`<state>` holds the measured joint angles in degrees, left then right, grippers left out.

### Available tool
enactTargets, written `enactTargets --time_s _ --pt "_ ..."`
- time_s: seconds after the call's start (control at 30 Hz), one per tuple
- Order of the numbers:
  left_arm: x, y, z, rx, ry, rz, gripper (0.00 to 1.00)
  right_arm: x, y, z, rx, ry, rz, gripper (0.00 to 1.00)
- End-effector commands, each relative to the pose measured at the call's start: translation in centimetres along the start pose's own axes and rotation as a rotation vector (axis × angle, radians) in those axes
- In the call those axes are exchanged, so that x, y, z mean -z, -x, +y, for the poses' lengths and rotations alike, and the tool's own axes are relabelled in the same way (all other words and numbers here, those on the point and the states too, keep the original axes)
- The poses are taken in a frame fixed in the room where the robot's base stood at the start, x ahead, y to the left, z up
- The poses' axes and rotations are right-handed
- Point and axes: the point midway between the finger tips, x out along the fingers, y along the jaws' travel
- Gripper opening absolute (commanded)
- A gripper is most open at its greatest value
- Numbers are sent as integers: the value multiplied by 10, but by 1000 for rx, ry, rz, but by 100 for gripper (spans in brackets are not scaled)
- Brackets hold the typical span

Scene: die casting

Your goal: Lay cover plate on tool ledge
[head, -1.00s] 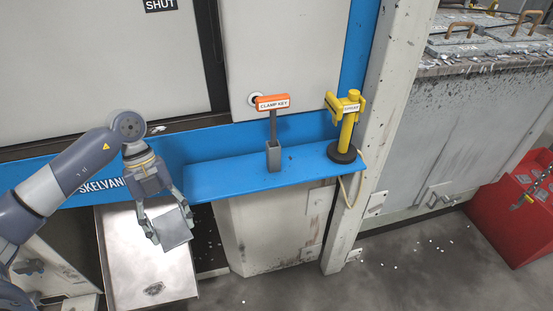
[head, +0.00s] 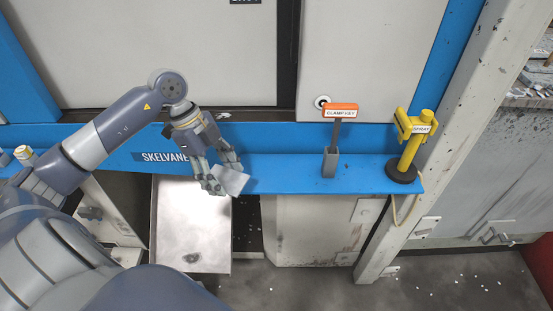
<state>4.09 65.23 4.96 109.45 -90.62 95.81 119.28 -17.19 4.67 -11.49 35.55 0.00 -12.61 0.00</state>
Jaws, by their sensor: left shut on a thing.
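The cover plate (head: 231,180) is a small grey square plate. My left gripper (head: 222,182) is shut on it and holds it tilted, in front of the left end of the blue tool ledge (head: 285,174). I cannot tell whether the plate touches the ledge. The stretch of ledge between the plate and the clamp key holder is bare. My right gripper is not in view.
The orange-topped clamp key (head: 340,111) stands in a grey holder (head: 330,162) on the ledge. A yellow spray tool (head: 412,142) stands on a black base at its right end. A metal tray (head: 190,235) lies below left. A pale post (head: 440,140) rises at right.

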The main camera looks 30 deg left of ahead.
Motion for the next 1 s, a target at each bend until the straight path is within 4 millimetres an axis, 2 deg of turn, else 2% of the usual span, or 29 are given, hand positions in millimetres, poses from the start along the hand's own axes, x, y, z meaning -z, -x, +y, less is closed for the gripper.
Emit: enactTargets --time_s 0.37,0.6,0.7,0.83,1.0 --pt "25 -9 -51 5 -3 7 14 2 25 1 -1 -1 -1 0" --pt "45 -22 -96 3 -3 7 14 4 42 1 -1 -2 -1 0" --pt "49 -28 -110 3 -2 5 14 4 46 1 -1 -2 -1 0" --pt "52 -32 -119 2 -3 2 14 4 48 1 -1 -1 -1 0" --pt "50 -39 -120 -1 -2 1 14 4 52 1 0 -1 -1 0"
